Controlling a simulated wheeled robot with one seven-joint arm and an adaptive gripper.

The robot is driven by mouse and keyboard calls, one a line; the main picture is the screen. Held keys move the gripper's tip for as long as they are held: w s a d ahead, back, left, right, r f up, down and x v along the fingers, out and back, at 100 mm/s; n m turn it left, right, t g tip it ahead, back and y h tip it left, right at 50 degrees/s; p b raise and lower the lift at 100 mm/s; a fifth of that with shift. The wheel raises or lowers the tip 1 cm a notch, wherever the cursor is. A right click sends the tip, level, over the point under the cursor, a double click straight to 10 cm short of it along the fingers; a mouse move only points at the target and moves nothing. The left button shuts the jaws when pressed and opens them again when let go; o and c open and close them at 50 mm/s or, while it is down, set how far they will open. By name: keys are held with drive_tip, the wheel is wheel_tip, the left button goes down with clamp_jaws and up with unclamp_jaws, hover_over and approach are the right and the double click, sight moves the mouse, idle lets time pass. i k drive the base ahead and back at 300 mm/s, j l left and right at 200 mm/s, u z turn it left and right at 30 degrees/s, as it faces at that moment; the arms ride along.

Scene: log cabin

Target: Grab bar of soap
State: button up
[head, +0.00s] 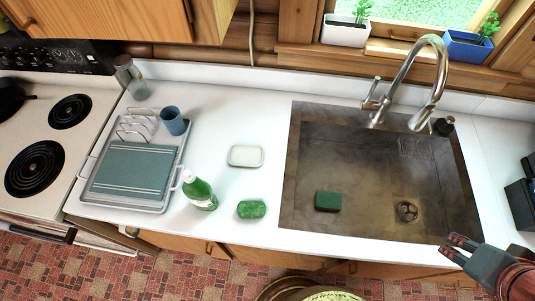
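A green, marbled bar of soap (252,208) lies on the white counter near its front edge, left of the sink. A pale rectangular dish or bar (245,156) lies behind it; I cannot tell which. A dark green block, perhaps a sponge (328,201), lies inside the sink. My gripper (453,246) is at the lower right, over the sink's front right corner, far right of the soap. Its two fingers point left and stand apart with nothing between them.
A green bottle (199,193) stands close left of the soap. A dish rack (150,205) with a blue cup (173,121) is further left. The dark sink (355,222) and its tall faucet (438,75) lie between the soap and my gripper.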

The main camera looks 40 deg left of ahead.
sight(246, 210)
drive_tip(key=j+u, duration=0.15)
drive_tip(key=u, duration=1.25)
drive_tip(key=j+u, duration=0.25)
drive_tip(key=j, duration=0.4)
drive_tip(key=k+u, duration=0.25)
drive_tip(key=u, duration=0.15)
drive_tip(key=k+u, duration=0.2)
drive_tip(key=u, duration=0.15)
drive_tip(key=k+j+u, duration=0.15)
drive_tip(key=u, duration=0.25)
drive_tip(key=k+j, duration=0.05)
